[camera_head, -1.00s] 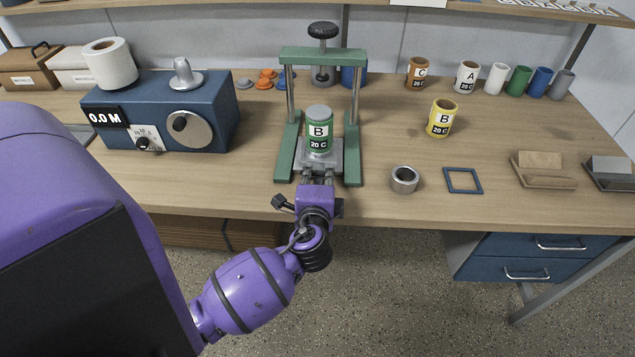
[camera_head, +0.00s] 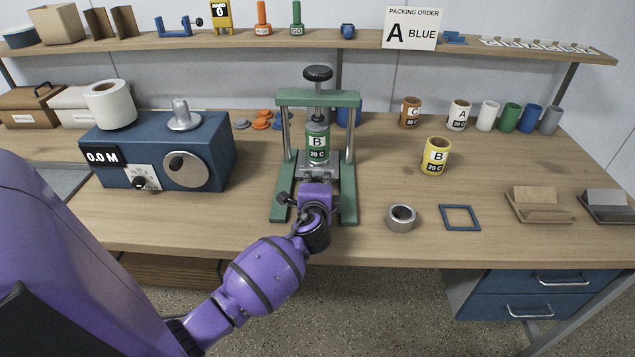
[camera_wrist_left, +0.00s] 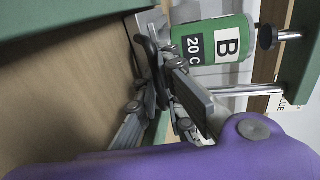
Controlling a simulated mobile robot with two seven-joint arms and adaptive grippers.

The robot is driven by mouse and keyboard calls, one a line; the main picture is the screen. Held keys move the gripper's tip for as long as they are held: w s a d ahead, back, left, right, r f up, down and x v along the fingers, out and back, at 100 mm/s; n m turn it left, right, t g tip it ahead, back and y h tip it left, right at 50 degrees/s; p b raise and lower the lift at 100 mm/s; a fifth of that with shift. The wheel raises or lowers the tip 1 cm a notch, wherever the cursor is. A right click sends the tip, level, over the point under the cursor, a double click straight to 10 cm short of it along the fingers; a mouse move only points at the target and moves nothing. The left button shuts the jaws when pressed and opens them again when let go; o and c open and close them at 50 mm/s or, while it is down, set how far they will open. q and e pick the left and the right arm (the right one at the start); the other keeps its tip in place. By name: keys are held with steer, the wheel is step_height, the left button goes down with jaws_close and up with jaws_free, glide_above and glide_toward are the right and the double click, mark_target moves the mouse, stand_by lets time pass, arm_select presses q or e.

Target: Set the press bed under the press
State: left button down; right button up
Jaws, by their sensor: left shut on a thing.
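The green press (camera_head: 318,97) stands on the bench, with two rails, two posts, a crossbar and a black knob on top. The grey press bed (camera_head: 319,172) lies between the rails, carrying a green cup marked B 20 C (camera_head: 318,147). The cup sits upright below the press screw. My left gripper (camera_head: 317,182) is shut on the front of the bed. The left wrist view shows the gripper fingers (camera_wrist_left: 160,95) close to the bed and the cup (camera_wrist_left: 215,42) beside them. The fingertips are partly hidden. My right gripper is not in view.
A blue device (camera_head: 165,150) stands to the left. The shelf (camera_head: 345,43) runs above.

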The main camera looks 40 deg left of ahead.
arm_select(q)
steer(key=shift+w+a+r, duration=0.1)
steer(key=shift+r, duration=0.05)
steer(key=c, duration=2.2)
jaws_free()
steer(key=v, duration=1.2)
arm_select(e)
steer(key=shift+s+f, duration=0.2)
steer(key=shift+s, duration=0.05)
